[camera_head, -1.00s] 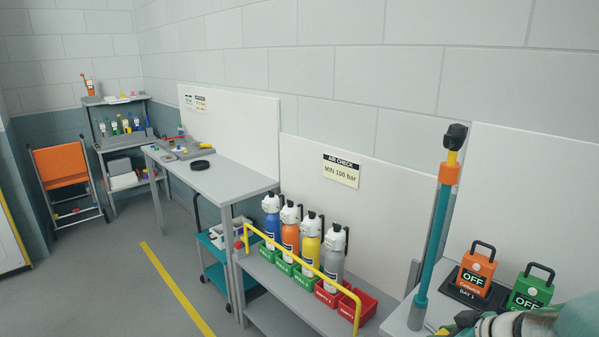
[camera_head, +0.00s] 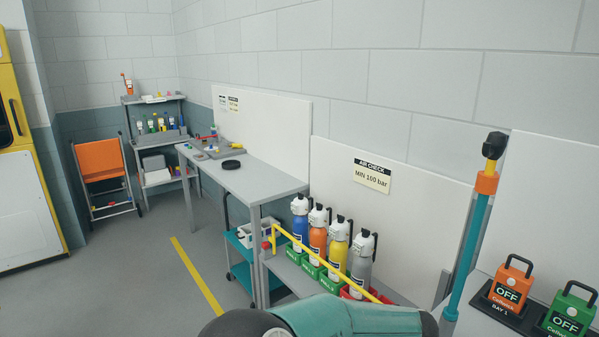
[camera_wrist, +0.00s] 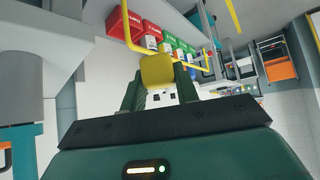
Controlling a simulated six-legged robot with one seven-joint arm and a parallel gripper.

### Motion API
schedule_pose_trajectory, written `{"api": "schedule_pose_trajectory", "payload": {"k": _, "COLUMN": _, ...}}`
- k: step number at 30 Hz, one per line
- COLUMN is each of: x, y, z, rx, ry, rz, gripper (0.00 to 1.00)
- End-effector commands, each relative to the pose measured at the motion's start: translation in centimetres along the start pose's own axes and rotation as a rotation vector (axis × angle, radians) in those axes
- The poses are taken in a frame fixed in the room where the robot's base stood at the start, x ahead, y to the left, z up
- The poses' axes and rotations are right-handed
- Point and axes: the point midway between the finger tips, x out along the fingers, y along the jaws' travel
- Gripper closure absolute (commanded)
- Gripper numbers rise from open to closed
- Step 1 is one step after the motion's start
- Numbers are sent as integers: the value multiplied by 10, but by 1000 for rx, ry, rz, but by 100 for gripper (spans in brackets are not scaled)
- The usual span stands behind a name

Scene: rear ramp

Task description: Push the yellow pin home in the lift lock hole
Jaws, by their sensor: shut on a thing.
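In the wrist view my gripper (camera_wrist: 158,85) has its two dark green fingers closed on a yellow block-like piece (camera_wrist: 157,70), which I take to be the yellow pin. Only its near end shows; any shaft beyond it is hidden. The piece is held up in front of the bottle bench, with no contact visible. In the head view only my teal arm shows at the bottom middle; the gripper and pin are out of that frame. I cannot make out the lift lock hole in either view.
A bench with several bottles (camera_head: 339,250) and a yellow rail (camera_head: 325,270) stands right of centre. A teal post (camera_head: 468,255) with an orange collar and OFF-labelled padlocks (camera_head: 509,287) are at right. A grey table (camera_head: 250,180) stands behind. The floor at left is open.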

Motion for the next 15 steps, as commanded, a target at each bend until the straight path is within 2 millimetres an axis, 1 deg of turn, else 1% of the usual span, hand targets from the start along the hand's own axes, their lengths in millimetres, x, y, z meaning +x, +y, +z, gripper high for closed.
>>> {"api": "schedule_pose_trajectory", "payload": {"k": 1, "x": 10, "y": -10, "z": 1, "rx": 0, "ry": -5, "rz": 12, "gripper": 92}}
{"api": "schedule_pose_trajectory", "payload": {"k": 6, "x": 34, "y": -35, "z": 2, "rx": 37, "ry": -3, "rz": 46, "gripper": 92}}
{"api": "schedule_pose_trajectory", "payload": {"k": 10, "x": 44, "y": -47, "z": 3, "rx": 57, "ry": -1, "rz": 59, "gripper": 92}}
{"api": "schedule_pose_trajectory", "payload": {"k": 15, "x": 47, "y": -50, "z": 3, "rx": 65, "ry": 0, "rz": 65, "gripper": 92}}
